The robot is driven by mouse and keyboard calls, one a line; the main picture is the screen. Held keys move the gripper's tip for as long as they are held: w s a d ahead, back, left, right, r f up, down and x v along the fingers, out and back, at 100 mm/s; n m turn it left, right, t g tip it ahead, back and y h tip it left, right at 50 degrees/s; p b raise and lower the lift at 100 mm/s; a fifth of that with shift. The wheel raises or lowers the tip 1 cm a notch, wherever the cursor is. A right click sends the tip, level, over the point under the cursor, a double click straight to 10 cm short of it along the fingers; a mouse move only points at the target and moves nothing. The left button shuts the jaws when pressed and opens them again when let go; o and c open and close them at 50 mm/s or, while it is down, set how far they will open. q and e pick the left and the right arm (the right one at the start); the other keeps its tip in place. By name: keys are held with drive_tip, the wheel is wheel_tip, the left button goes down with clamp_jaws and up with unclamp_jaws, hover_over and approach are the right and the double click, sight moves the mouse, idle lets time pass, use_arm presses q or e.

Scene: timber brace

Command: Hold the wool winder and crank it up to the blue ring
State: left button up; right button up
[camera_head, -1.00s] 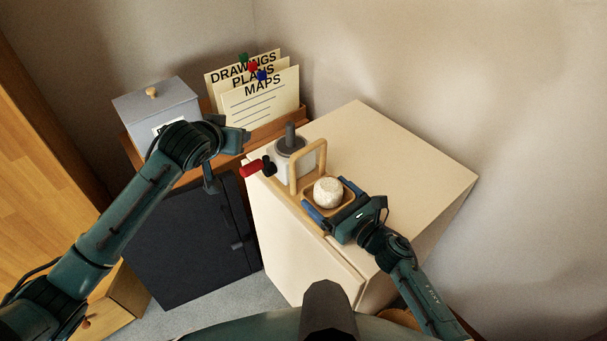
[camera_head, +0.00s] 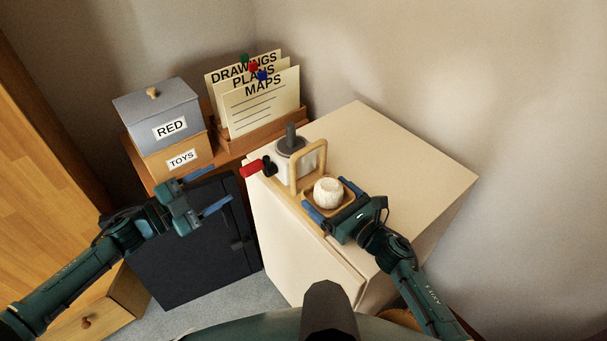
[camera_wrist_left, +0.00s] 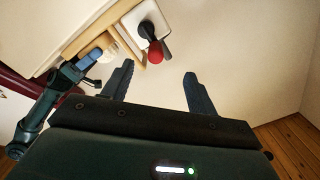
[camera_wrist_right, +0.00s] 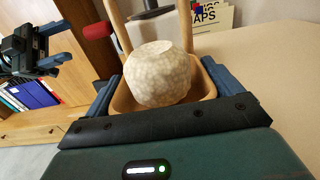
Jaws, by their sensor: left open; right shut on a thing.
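The wool winder stands on the cream cabinet, with a pale body (camera_head: 283,165), a dark grey post (camera_head: 291,134), a wooden arch (camera_head: 324,158) and a wooden tray (camera_head: 306,196). A cream wool ball (camera_head: 328,192) sits in the tray; it fills much of the right wrist view (camera_wrist_right: 158,75). The red crank handle (camera_head: 251,168) sticks out on the left and shows in the left wrist view (camera_wrist_left: 155,53). My right gripper (camera_head: 331,202) is shut on the tray, a finger on each side. My left gripper (camera_head: 222,188) is open and empty, below-left of the handle. I cannot make out a blue ring.
The cream cabinet top (camera_head: 400,165) is clear on the right. A dark cabinet (camera_head: 200,262) stands left of it. Behind are a grey box marked RED (camera_head: 150,105), a TOYS box (camera_head: 165,162) and a file rack (camera_head: 262,132) with labelled cards.

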sight(241, 174)
use_arm(q)
drive_tip(key=shift+s+d+x, duration=0.1)
drive_tip(key=shift+x, duration=2.3)
drive_tip(key=shift+s+d+x, duration=0.15)
drive_tip(key=shift+x, duration=2.25)
drive_tip(key=shift+f, duration=0.15)
drive_tip(key=shift+c, duration=0.2)
drive_tip(key=c, duration=1.1)
drive_tip(key=shift+a, duration=0.1)
